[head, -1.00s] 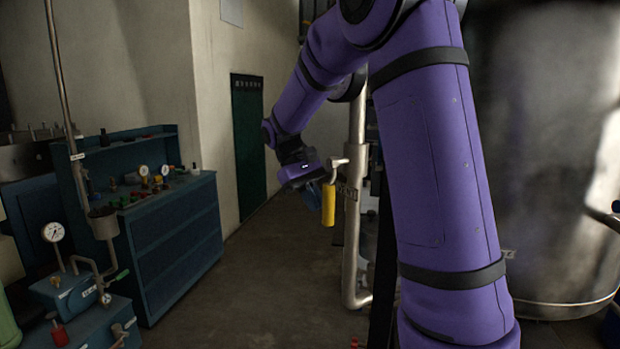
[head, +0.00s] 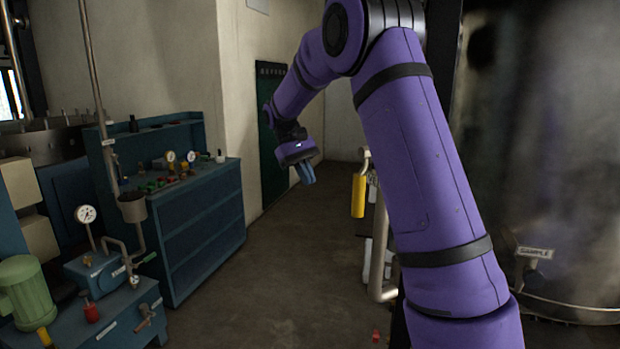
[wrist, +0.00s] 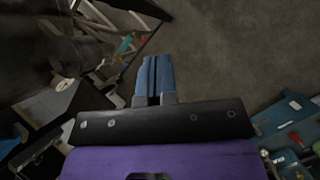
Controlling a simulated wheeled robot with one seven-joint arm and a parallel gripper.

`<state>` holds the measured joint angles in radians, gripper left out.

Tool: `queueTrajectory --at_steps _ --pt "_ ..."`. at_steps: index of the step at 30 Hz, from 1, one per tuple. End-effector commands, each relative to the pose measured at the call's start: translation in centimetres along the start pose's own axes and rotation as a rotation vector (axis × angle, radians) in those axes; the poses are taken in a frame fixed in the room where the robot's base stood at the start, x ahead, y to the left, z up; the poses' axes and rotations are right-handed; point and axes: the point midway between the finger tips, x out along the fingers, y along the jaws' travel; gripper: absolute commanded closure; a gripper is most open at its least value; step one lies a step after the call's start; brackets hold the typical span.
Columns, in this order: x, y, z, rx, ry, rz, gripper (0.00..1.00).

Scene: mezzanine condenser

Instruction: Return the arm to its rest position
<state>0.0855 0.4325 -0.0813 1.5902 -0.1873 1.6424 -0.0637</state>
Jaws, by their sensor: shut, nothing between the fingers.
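My purple arm reaches up and forward across the middle of the head view, with its wrist hanging near the dark green door. My gripper (head: 307,174) points down with its blue fingers together, over open floor. In the wrist view the blue fingers (wrist: 153,78) lie side by side with nothing between them. The yellow handle (head: 358,196) on the pipework is to the right of the gripper and apart from it.
A blue workbench (head: 205,220) with gauges and small parts stands on the left. A green motor (head: 33,290) and a gauge (head: 86,214) are at front left. A large metal tank (head: 545,150) fills the right.

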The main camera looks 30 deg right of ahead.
Motion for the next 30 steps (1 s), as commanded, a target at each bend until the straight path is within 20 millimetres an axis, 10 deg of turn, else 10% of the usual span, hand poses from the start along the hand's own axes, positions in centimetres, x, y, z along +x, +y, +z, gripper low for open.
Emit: queueTrajectory --at_steps 15,30 --pt "-0.3 -0.2 1.0 -0.001 0.025 -0.004 1.00" --pt "-0.9 -3.3 13.7 -0.020 0.354 -0.059 1.00"
